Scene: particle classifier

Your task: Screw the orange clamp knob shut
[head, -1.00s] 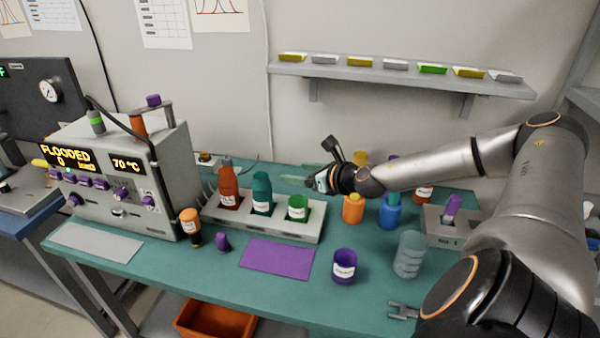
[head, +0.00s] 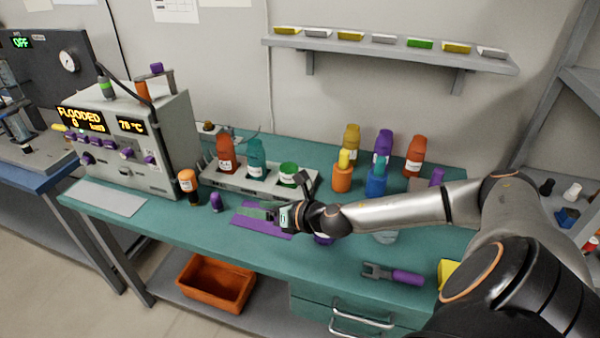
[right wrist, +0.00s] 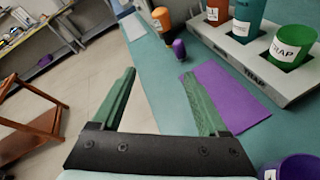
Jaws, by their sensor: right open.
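An orange upright cylinder (head: 142,90) stands on top of the grey classifier unit (head: 125,135), between a green-capped one and a purple one; it looks like the orange clamp knob, but I cannot tell for certain. A small orange-topped bottle (head: 188,181) stands on the bench in front of the unit and also shows in the right wrist view (right wrist: 161,18). My right gripper (head: 246,210) is open and empty above the purple mat (head: 262,226), to the right of the unit. Its two green fingers are spread in the right wrist view (right wrist: 160,75). My left gripper is not in view.
A grey rack (head: 262,186) with red, teal and green containers stands behind the mat. A small purple piece (head: 216,201) stands left of the mat. Several bottles stand at the back right. A fork-ended tool (head: 392,273) lies near the front edge. An orange bin (head: 216,283) sits below.

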